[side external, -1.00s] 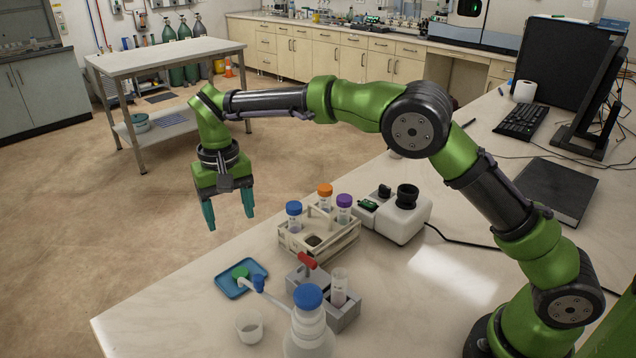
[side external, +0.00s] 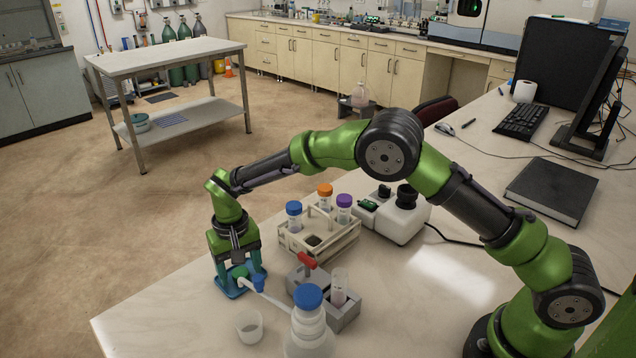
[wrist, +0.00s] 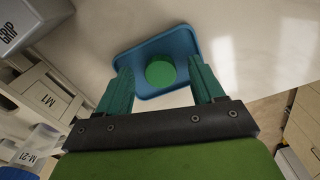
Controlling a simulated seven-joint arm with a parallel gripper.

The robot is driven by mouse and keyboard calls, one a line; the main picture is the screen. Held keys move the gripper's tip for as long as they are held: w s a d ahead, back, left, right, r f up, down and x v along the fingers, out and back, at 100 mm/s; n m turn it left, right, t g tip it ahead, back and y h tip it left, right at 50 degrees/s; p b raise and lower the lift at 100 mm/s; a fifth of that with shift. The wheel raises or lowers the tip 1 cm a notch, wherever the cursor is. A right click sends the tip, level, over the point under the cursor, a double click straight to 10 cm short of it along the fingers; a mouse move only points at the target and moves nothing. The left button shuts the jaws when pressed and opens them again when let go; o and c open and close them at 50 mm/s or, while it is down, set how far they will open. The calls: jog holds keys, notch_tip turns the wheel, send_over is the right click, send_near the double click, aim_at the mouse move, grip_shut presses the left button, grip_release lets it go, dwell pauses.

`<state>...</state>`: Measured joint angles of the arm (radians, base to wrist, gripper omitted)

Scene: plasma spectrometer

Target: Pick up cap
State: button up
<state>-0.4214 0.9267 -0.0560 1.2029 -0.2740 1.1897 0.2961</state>
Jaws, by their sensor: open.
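The green cap (wrist: 160,73) lies on a small blue tray (wrist: 148,50) on the bench. In the wrist view the fingers of my gripper (wrist: 160,80) stand left and right of the cap, with gaps on both sides. Nothing is held. Exact fingertip height is unclear.
A wash bottle (side external: 308,330) reaches its spout towards the tray. A rack (side external: 330,242) holds tubes with blue, orange and purple caps. A small clear cup (side external: 249,326) stands in front.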

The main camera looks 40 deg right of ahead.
jog(key=shift+f, duration=0.1)
jog(key=c, duration=1.1)
